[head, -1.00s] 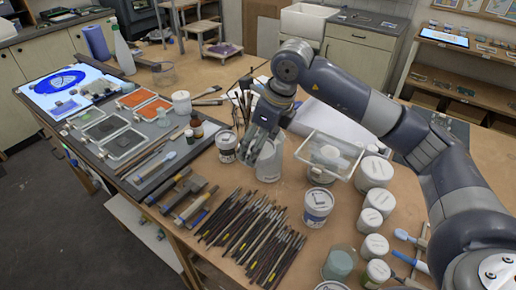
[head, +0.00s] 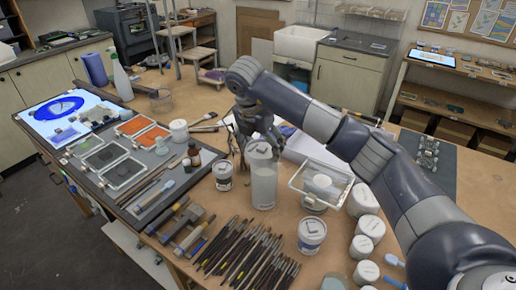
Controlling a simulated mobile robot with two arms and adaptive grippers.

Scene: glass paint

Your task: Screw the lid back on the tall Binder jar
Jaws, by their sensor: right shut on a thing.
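The tall Binder jar (head: 264,188) stands upright on the wooden table near the middle of the head view. It is pale grey and its label cannot be read. A white lid (head: 259,151) shows at its top, in line with the jar's mouth. My right gripper (head: 257,145) points down at the lid from behind and is shut on it. Its fingers are partly hidden. I cannot tell whether the lid touches the rim or sits just above it. My left gripper is not in view.
A small dark-labelled jar (head: 222,178) stands left of the tall jar. A clear tray (head: 320,184) sits to its right, above another container. A labelled tub (head: 311,234) and several white tubs stand at right. Many brushes (head: 245,252) lie in front.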

